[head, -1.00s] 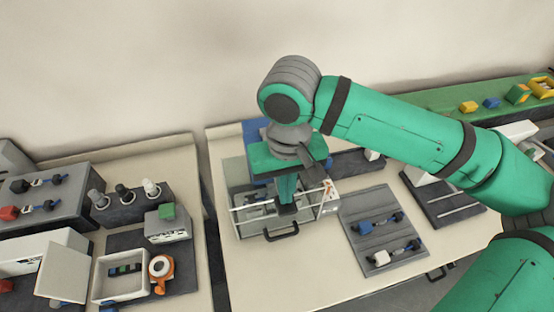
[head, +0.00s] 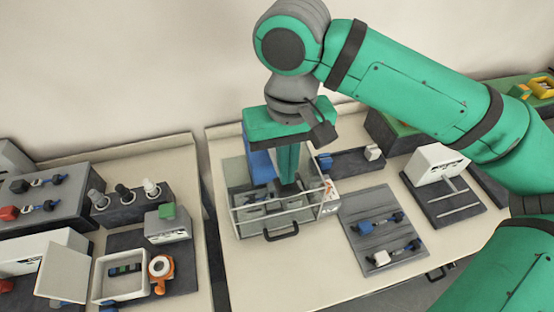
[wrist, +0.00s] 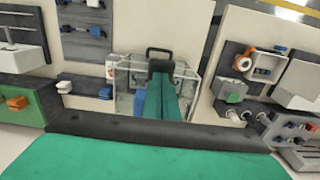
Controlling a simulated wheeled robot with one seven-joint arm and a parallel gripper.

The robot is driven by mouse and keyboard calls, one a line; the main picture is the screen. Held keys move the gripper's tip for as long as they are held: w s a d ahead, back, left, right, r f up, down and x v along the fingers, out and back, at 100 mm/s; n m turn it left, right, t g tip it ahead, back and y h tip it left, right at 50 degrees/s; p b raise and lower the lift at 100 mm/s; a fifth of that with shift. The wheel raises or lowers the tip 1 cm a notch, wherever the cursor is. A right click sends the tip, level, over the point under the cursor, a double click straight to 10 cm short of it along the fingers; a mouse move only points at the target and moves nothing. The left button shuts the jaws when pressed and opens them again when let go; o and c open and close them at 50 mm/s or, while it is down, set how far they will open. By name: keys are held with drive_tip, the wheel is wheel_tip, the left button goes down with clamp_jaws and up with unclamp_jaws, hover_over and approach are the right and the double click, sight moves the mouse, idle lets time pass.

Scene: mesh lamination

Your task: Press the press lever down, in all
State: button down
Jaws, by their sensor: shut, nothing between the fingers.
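The press (head: 258,165) shows as a blue body at the back of the front table, behind a clear-sided guard frame (head: 240,228) with a dark handle (head: 282,231) on its front. The handle also shows in the wrist view (wrist: 159,52). I cannot pick out the press lever with certainty; my gripper covers part of the press. My gripper (head: 288,188) points down over the guarded space, fingers together and empty, with dark fingertips. In the wrist view the fingers (wrist: 160,70) overlap the guard frame. I cannot tell whether the tips touch anything.
A grey tray (head: 368,252) with blue and white parts lies right of the press. A white unit with rods (head: 437,162) stands farther right. The left table holds a white box (head: 108,289), an orange tool (head: 161,271) and several bottles. Bare tabletop lies in front of the guard.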

drive_tip(key=shift+r, duration=2.7)
